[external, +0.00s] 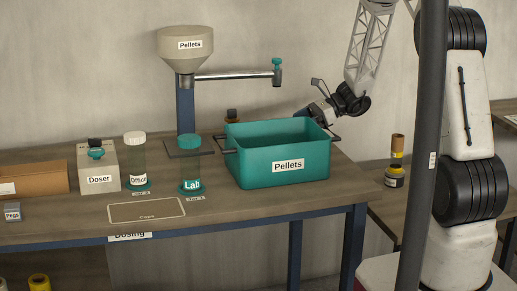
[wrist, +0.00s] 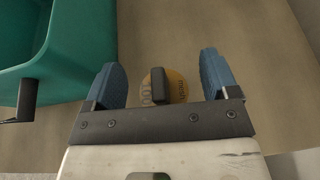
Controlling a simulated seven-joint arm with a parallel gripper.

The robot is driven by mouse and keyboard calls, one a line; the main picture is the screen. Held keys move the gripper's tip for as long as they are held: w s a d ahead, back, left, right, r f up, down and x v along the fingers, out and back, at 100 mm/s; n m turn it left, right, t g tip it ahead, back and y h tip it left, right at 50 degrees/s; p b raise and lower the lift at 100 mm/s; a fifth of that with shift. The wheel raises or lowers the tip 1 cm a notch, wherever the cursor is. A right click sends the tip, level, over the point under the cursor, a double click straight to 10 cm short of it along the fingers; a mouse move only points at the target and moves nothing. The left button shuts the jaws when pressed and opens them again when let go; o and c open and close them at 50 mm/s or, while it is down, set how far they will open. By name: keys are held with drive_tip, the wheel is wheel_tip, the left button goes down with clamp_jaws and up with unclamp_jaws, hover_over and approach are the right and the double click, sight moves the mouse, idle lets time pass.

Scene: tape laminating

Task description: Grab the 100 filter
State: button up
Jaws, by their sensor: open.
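The 100 filter (wrist: 178,85) shows in the wrist view as a round tan disc with "100" and "mesh" on it and a dark upright handle across its middle. My gripper (wrist: 160,68) is open, with one blue finger on each side of the filter. The handle stands between the fingers, apart from both. In the external view my gripper (external: 314,115) is at the back right of the green Pellets bin, its fingertips hidden behind the rim. I cannot make out the filter between the fingers there.
The green bin (external: 285,170) stands close to my gripper, and its wall (wrist: 40,65) is at the left of the wrist view. A dark-knobbed object (external: 232,115) shows behind the bin. Bare tabletop lies right of the fingers. A Lab jar (external: 190,165) stands left of the bin.

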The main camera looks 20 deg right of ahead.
drive_tip(key=shift+a+f, duration=0.2)
drive_tip(key=shift+a, duration=0.35)
drive_tip(key=c, duration=1)
drive_tip(key=shift+r, duration=0.15)
wheel_tip(320, 180, up, 10)
idle(0.4)
idle(0.5)
